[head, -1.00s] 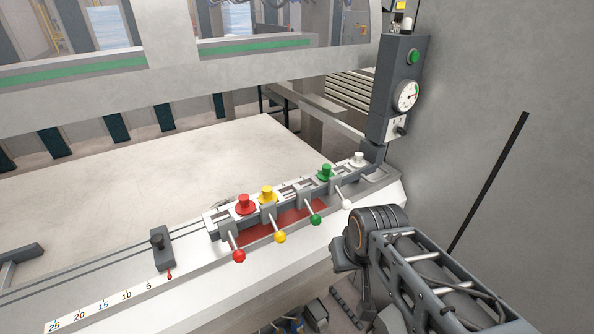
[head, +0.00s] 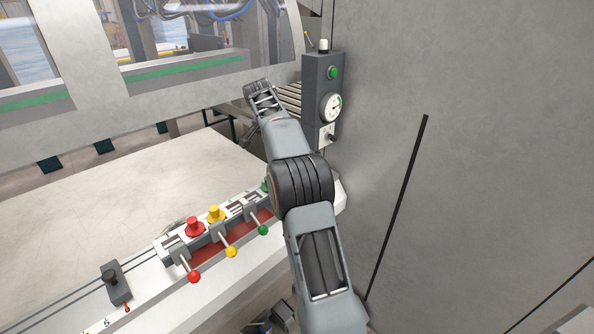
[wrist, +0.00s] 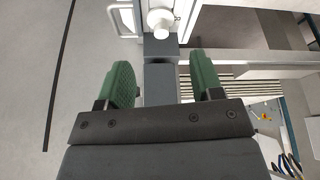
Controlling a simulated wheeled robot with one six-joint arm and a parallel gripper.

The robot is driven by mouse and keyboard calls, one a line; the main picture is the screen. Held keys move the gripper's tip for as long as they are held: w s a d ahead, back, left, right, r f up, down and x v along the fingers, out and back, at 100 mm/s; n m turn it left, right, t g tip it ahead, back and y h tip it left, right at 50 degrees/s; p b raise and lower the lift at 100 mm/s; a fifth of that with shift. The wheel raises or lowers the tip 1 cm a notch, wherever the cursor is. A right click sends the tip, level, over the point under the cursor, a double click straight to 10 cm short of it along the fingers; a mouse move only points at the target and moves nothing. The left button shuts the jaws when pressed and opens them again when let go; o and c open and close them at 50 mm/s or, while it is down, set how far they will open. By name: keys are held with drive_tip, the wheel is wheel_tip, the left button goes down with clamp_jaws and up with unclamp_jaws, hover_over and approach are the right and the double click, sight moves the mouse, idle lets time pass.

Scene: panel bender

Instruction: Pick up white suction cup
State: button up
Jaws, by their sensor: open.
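In the wrist view a white round cup-like piece (wrist: 160,21), which looks like the white suction cup, stands at the top centre, beyond the fingertips. My gripper (wrist: 162,66) is open, its two green finger pads apart and nothing held between them. A dark grey block (wrist: 160,48) shows between the fingers, below the white piece. The white piece is apart from both fingers.
In the head view the red cup (head: 194,228) and yellow cup (head: 214,213) stand on the rail, with coloured ball levers in front. The green cup (head: 265,185) is mostly hidden by my arm. A grey control box (head: 322,100) with a gauge stands close right of my arm, by the wall.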

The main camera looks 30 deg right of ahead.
drive_tip(key=d+f+m, duration=0.1)
drive_tip(key=d+f, duration=0.1)
drive_tip(key=w+d+f, duration=0.1)
drive_tip(key=d+f, duration=0.2)
drive_tip(key=w+d+f+m, duration=0.1)
drive_tip(key=d+f, duration=0.1)
drive_tip(key=f, duration=0.1)
drive_tip(key=shift+w+d+f+m+g, duration=0.2)
drive_tip(key=shift+m+g, duration=0.1)
drive_tip(key=shift+p+x, duration=1.2)
drive_tip(key=shift+x, duration=2.05)
drive_tip(key=shift+w+h, duration=0.15)
drive_tip(key=shift+h, duration=0.15)
drive_tip(key=shift+a, duration=0.1)
drive_tip(key=c, duration=1)
